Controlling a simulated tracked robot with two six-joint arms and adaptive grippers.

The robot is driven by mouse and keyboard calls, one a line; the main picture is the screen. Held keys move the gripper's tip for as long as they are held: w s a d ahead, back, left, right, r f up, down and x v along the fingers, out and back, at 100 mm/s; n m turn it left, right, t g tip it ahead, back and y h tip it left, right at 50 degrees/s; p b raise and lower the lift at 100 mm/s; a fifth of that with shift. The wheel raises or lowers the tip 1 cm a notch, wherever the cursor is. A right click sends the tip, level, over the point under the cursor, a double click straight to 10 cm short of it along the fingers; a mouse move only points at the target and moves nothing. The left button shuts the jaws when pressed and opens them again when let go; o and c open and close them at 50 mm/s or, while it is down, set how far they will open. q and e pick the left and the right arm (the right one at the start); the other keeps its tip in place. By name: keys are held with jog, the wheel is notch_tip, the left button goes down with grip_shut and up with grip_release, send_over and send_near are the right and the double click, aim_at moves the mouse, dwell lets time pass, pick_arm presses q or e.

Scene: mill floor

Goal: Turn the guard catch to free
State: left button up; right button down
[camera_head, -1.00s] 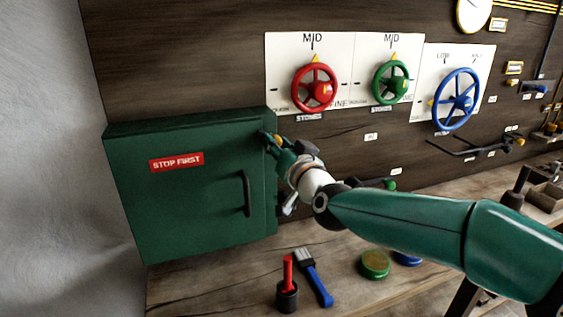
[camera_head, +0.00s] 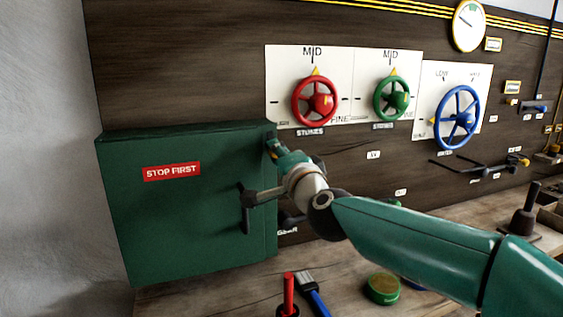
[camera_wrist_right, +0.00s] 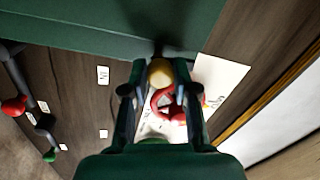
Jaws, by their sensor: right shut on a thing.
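The green guard box (camera_head: 190,225), with a red "STOP FIRST" label, hangs on the wall at the left of the head view. Its door is closed. The guard catch is at the box's upper right edge, mostly hidden by my gripper in the head view. In the right wrist view the catch's yellow knob (camera_wrist_right: 160,72) sits between my fingertips. My right gripper (camera_head: 275,148) is shut on the catch; its fingers also show in the right wrist view (camera_wrist_right: 159,85). My left gripper is not in view.
A black door handle (camera_head: 245,210) is just below my right wrist. Red (camera_head: 315,101), green (camera_head: 391,99) and blue (camera_head: 457,118) handwheels are on the wall to the right. A brush (camera_head: 311,290) and a green tin (camera_head: 382,288) are on the bench below.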

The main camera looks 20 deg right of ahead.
jog(key=shift+f+m, duration=0.15)
jog(key=shift+m, duration=0.85)
jog(key=shift+b, duration=0.3)
jog(key=c, duration=0.9)
grip_release()
jog(key=shift+d, duration=0.1)
